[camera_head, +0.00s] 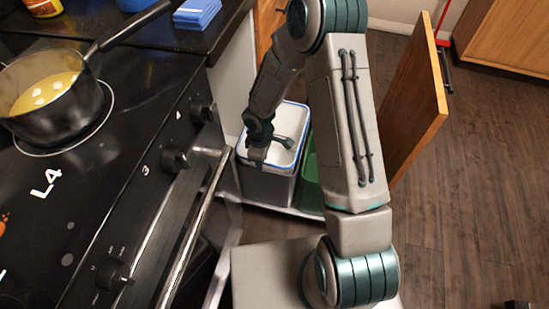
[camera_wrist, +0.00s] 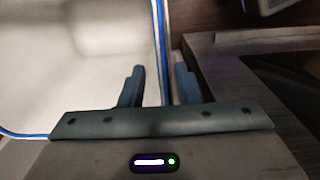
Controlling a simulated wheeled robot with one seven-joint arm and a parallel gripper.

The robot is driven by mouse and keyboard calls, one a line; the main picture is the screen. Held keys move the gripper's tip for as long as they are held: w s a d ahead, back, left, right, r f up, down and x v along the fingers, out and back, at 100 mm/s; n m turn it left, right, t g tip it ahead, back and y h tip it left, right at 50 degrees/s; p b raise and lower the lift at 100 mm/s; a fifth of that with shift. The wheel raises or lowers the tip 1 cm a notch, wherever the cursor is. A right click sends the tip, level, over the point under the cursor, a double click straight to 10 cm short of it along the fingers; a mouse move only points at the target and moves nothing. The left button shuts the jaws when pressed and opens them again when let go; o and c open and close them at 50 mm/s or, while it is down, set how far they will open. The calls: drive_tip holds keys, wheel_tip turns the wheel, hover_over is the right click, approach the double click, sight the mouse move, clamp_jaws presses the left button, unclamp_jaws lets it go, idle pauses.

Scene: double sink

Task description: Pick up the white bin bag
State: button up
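The white bin bag (camera_head: 292,117) lines a grey bin (camera_head: 268,186) with a blue edge, standing in the pulled-out cabinet unit. In the wrist view the bag (camera_wrist: 75,60) fills the left side, with a blue edge running along its right side. My gripper (camera_wrist: 160,82) has its two fingers apart, one on the bag's inner side and one outside, with the blue edge between them. Gaps show on both sides of the edge. In the head view my gripper (camera_head: 257,155) is low at the bin's left front part, and its fingertips are hard to make out.
A green bin (camera_head: 311,180) stands right of the grey one, partly behind my arm. An open wooden cabinet door (camera_head: 415,100) is further right. The stove (camera_head: 110,170) with a pot (camera_head: 50,95) and an oven handle (camera_head: 192,235) is close on the left. Floor is clear at right.

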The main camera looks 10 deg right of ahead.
wheel_tip(320, 180, down, 2)
drive_tip(key=shift+f, duration=0.1)
clamp_jaws()
